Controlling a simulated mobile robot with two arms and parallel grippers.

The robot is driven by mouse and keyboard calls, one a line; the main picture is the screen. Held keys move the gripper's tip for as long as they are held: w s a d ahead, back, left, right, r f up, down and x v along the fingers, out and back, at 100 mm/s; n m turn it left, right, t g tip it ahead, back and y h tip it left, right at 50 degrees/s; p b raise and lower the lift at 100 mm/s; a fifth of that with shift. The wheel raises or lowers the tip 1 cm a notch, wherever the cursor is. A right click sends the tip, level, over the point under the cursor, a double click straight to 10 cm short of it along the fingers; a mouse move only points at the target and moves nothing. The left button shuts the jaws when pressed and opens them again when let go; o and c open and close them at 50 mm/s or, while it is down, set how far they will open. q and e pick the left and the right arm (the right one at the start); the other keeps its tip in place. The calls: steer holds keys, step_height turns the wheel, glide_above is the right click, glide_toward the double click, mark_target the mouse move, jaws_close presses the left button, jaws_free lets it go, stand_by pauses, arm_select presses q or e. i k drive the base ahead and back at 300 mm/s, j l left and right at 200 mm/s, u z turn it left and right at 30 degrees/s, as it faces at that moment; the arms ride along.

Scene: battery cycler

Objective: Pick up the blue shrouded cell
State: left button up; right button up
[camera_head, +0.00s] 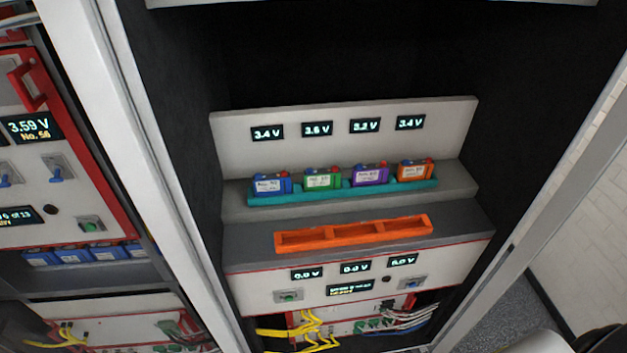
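The blue shrouded cell (268,185) stands upright at the left end of a teal holder (345,193) on the upper step of the rack. A display reading 3.4 V (267,133) is on the panel behind it. To its right in the same holder stand a green cell (322,179), a purple cell (370,174) and an orange cell (415,170). Neither of my grippers shows in the head view.
An empty orange tray (353,234) with three compartments lies on the lower step in front. White rack posts (150,150) bound the bay at left and right. Yellow cables (312,325) hang below. More blue cells (85,253) sit in the left cabinet.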

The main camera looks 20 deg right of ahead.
mark_target(268, 184)
steer(key=i+l, duration=0.1)
steer(key=l, duration=0.25)
steer(key=i+l, duration=0.1)
steer(key=l, duration=0.6)
steer(key=i+l+z, duration=0.1)
steer(key=l, duration=0.2)
steer(key=i+l, duration=0.3)
steer(key=l, duration=0.1)
